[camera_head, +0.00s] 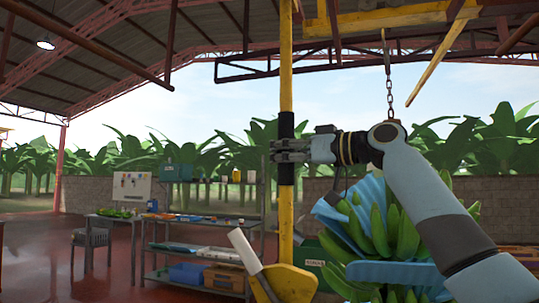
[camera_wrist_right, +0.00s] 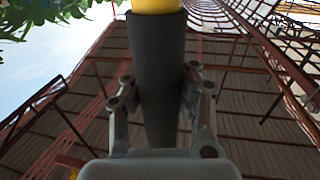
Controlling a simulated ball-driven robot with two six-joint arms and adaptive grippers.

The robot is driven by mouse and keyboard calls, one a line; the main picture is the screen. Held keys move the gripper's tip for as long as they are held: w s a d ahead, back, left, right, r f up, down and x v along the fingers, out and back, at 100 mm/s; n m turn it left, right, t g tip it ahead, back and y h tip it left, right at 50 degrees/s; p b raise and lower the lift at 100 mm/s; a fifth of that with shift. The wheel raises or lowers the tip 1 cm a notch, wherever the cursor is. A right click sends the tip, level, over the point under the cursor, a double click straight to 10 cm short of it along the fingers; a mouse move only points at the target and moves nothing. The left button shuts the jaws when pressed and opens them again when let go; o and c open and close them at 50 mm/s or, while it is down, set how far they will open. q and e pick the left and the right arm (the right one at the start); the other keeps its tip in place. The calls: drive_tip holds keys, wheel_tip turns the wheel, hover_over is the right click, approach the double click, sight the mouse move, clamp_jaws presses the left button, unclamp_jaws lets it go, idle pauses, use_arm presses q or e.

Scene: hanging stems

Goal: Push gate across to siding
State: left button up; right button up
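A yellow upright pole (camera_head: 286,75) with a black sleeve (camera_head: 286,122) runs from the overhead structure down to the lower middle of the head view. I cannot tell whether this pole belongs to the gate. My right gripper (camera_head: 284,151) is at the sleeve, reaching in from the right. In the right wrist view the sleeve (camera_wrist_right: 158,70) stands between both fingers, which look closed against its sides. Yellow overhead beams (camera_head: 390,18) show at the top; which part is the gate or the siding is unclear. My left gripper is out of view.
A green banana bunch (camera_head: 375,225) with blue wrapping hangs by a chain (camera_head: 388,78) behind my right arm. A tilted white cylinder (camera_head: 245,250) is near the pole's lower part.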

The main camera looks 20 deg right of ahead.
drive_tip(key=shift+o, duration=1)
drive_tip(key=shift+s+d+f, duration=0.2)
drive_tip(key=shift+s+d, duration=0.05)
drive_tip(key=shift+d, duration=0.05)
drive_tip(key=shift+o, duration=1.1)
drive_tip(key=shift+s+d, duration=0.15)
drive_tip(key=shift+d, duration=0.15)
drive_tip(key=o, duration=0.5)
drive_tip(key=shift+d+r, duration=0.1)
drive_tip(key=shift+d, duration=0.25)
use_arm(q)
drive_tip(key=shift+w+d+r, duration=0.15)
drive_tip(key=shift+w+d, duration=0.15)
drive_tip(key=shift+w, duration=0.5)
use_arm(e)
drive_tip(key=v, duration=1.1)
drive_tip(key=shift+s+d, duration=0.2)
drive_tip(key=shift+s, duration=0.15)
